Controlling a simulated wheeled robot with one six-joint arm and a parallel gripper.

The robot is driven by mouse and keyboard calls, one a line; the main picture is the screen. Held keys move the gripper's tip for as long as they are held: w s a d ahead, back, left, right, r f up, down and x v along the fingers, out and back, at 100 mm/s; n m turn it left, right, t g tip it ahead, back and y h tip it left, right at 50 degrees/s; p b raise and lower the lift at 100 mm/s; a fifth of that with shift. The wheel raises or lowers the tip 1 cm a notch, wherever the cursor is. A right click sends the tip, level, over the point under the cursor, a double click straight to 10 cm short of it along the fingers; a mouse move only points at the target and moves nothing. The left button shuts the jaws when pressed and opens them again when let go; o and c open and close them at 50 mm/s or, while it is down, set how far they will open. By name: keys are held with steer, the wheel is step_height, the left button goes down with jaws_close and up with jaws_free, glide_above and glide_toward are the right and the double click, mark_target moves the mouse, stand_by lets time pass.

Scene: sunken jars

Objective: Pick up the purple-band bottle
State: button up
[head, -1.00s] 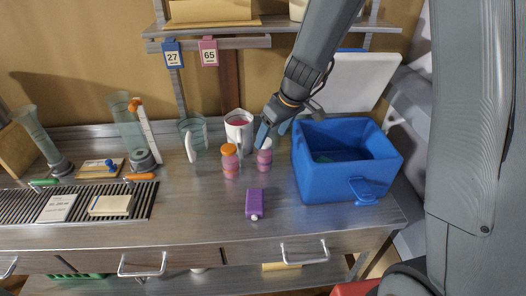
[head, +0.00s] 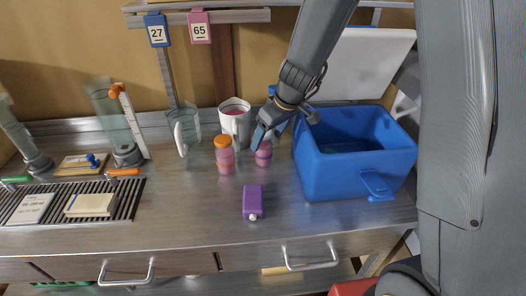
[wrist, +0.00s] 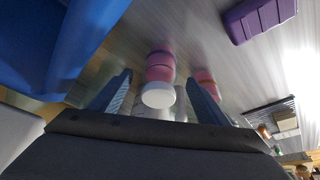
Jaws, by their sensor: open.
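A small pink bottle (head: 264,156) with a darker purplish band stands upright on the steel bench, left of the blue box. Its top is hidden behind my gripper in the head view. My gripper (head: 268,136) is open and angled down over it. In the wrist view the bottle (wrist: 160,67) shows its white cap between my two open fingers (wrist: 158,84), with gaps on both sides. A similar pink bottle (head: 225,157) with an orange cap stands close to its left; a pink bottle (wrist: 204,77) also shows past the right finger in the wrist view.
The blue box (head: 350,172) stands close on the right with its pale lid open. A white mug (head: 235,117) and a clear beaker (head: 184,130) stand behind and left. A purple block (head: 253,202) lies in front. Bench around the block is clear.

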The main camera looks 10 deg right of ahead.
mark_target(263, 147)
steer(key=shift+p+x, duration=0.3)
steer(key=shift+x, duration=2.95)
steer(key=c, duration=1.4)
steer(key=shift+r, duration=0.25)
